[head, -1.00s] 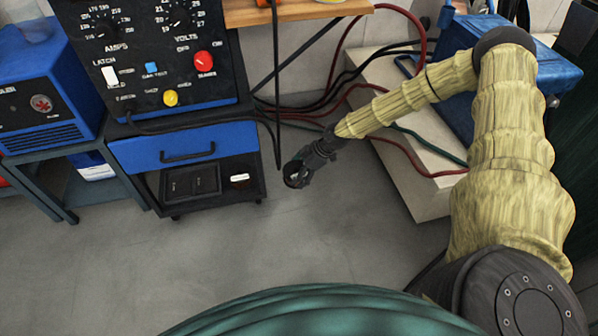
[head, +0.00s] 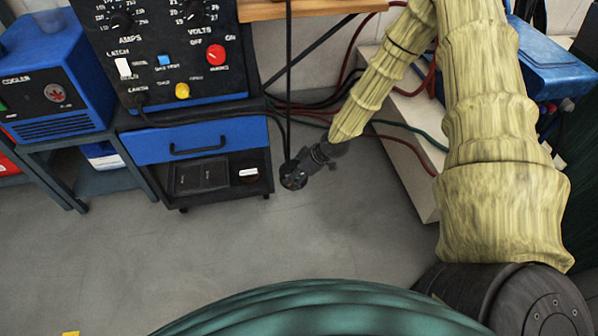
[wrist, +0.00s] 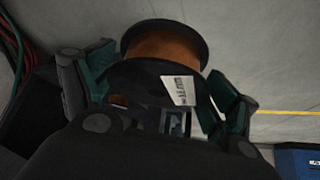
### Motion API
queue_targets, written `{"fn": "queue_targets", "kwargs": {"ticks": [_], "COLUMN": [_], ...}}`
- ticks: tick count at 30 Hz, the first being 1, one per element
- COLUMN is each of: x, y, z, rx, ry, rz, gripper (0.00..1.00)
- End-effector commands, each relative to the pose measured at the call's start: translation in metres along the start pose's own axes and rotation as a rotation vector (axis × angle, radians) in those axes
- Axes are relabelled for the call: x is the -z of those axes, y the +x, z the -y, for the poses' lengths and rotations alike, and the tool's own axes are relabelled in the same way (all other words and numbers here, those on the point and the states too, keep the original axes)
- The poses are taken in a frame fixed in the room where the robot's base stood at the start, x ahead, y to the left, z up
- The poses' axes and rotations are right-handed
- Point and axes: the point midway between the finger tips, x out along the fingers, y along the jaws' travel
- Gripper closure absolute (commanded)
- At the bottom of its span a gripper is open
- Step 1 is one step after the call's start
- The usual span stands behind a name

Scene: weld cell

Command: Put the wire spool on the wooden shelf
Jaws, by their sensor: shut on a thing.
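The wire spool (wrist: 163,48) has dark flanges, copper-coloured wire and a white label; it fills the middle of the wrist view. My gripper (wrist: 165,85) has green-padded fingers on both sides of the spool and is shut on it.
The cart (head: 200,140) with the dial panel (head: 165,50) stands left of my gripper. A blue cooler (head: 55,80) is farther left. A pale block (head: 405,150) with hoses across it is on the right. A dark cable hangs near the gripper. Floor at lower left is clear.

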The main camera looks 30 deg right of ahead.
Motion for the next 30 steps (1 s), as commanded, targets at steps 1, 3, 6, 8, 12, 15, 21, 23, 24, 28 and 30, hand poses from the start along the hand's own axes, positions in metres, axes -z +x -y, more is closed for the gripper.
{"fn": "queue_targets", "kwargs": {"ticks": [1, 3, 6, 8, 12, 15, 21, 23, 24, 28, 30], "x": [0.004, 0.005, 0.010, 0.013, 0.018, 0.025, 0.036, 0.040, 0.042, 0.051, 0.055], "y": [-0.002, -0.004, -0.008, -0.009, -0.014, -0.018, -0.026, -0.029, -0.030, -0.036, -0.039], "z": [0.004, 0.007, 0.014, 0.020, 0.031, 0.042, 0.062, 0.068, 0.073, 0.088, 0.096], "rx": [-0.008, -0.022, -0.043, -0.053, -0.087, -0.110, -0.164, -0.181, -0.193, -0.231, -0.253], "ry": [0.007, 0.025, 0.053, 0.074, 0.123, 0.161, 0.243, 0.271, 0.288, 0.348, 0.380], "rz": [0.001, 0.001, 0.000, 0.000, 0.002, 0.000, 0.001, 0.000, 0.000, 0.000, 0.000], "gripper": [0.76, 0.76, 0.76, 0.76, 0.76, 0.76, 0.76, 0.76, 0.76, 0.76, 0.76]}}
